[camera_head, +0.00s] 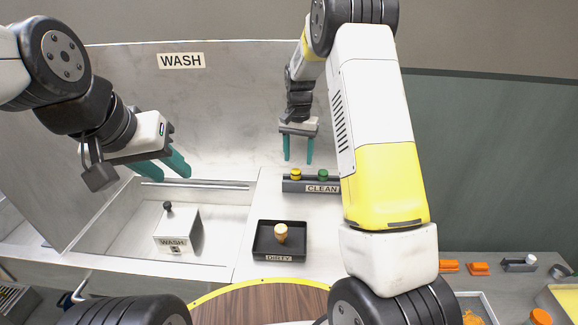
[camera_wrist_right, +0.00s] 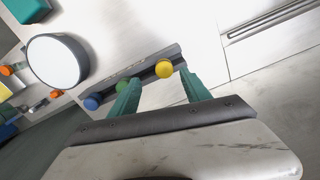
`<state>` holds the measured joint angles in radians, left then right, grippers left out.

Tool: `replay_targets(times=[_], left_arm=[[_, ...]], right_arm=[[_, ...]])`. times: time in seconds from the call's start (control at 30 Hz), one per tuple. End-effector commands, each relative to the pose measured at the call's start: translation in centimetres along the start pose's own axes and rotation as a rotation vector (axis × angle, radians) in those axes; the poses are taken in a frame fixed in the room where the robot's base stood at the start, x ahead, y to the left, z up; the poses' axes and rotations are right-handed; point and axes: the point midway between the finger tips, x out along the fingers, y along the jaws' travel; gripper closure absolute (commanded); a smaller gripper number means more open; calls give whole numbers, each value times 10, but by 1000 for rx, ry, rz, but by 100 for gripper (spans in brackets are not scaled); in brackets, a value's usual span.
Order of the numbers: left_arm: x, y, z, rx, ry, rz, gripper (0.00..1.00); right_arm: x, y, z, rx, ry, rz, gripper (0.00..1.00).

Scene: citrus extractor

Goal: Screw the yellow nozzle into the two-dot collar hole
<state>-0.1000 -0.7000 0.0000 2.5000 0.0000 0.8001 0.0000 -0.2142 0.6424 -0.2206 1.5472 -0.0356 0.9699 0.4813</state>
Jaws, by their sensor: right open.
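The yellow nozzle (camera_head: 296,174) stands at the left of the dark rack labelled CLEAN (camera_head: 299,186), beside a green nozzle (camera_head: 322,175). My right gripper (camera_head: 298,160) is open and empty above the rack, fingers pointing down. In the right wrist view the yellow nozzle (camera_wrist_right: 164,69) shows between its fingertips (camera_wrist_right: 160,80), apart from them as far as I can tell. The green nozzle (camera_wrist_right: 122,85) is partly behind one finger, with a blue nozzle (camera_wrist_right: 91,103) beyond it. My left gripper (camera_head: 166,168) is open and empty over the wash area. I cannot make out the two-dot collar hole.
A black DIRTY tray (camera_head: 262,252) holds a tan nozzle (camera_head: 282,232). A WASH box (camera_head: 178,236) with a black knob stands in the basin at left. Small orange parts (camera_head: 448,266) lie at right. My right arm hides much of the right side.

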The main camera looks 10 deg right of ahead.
Motion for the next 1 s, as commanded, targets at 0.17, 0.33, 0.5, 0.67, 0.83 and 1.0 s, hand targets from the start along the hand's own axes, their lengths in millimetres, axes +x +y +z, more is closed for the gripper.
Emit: replay_targets(times=[0.17,0.33,0.5,0.67,0.83,1.0], left_arm=[[0,0,0,0,0,0,64],[0,0,0,0,0,0,64],[0,0,0,0,0,0,64],[0,0,0,0,0,0,64],[0,0,0,0,0,0,64],[0,0,0,0,0,0,64]], right_arm=[[17,-3,0,-1,-3,1,44],[43,-7,-1,0,-3,1,44],[54,-8,-2,-1,-1,-1,44],[54,-8,-2,-1,0,-1,46],[54,-8,-2,-1,0,-1,80],[54,-8,-2,-1,0,-1,100]])
